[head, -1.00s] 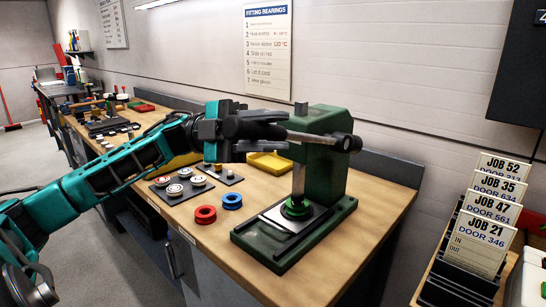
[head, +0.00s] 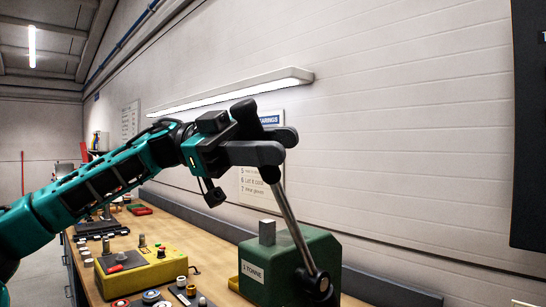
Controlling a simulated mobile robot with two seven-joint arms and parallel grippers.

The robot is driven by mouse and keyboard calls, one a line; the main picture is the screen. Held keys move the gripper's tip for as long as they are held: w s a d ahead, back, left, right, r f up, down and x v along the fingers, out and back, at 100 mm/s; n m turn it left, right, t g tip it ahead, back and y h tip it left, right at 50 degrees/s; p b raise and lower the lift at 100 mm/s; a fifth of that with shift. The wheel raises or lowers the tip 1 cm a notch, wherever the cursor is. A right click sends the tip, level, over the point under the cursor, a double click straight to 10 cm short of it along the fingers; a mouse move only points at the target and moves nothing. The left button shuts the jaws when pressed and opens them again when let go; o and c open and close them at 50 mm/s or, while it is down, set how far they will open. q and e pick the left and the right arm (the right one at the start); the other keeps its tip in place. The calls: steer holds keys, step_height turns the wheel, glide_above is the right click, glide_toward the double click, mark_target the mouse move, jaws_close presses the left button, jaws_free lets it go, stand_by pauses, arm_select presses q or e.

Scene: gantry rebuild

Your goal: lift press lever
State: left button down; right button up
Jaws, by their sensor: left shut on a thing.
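The press (head: 265,268) is a green block marked "1 TONNE" at the bottom centre right. Its steel lever (head: 292,228) rises steeply from a dark pivot hub at the press's right side, leaning up and to the left. My left gripper (head: 280,148) is shut on the lever's upper end, high above the press. A square steel ram top (head: 267,232) stands up out of the press body. The press's base and anything under the ram are below the picture. My right gripper is not in view.
A yellow control box (head: 145,272) with buttons stands on the wooden bench left of the press. Small rings and parts lie at the bench's front. A long lamp (head: 235,92) and a partly hidden wall sign (head: 256,188) are behind my arm. A dark panel (head: 528,130) hangs at right.

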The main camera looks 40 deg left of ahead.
arm_select(q)
steer(key=shift+w+a+r, duration=0.1)
steer(key=shift+w+r, duration=0.1)
steer(key=shift+w, duration=0.05)
steer(key=c, duration=1.2)
jaws_free()
steer(key=shift+c, duration=0.2)
steer(key=o, duration=0.4)
steer(key=shift+w, duration=0.15)
steer(key=shift+c, duration=0.2)
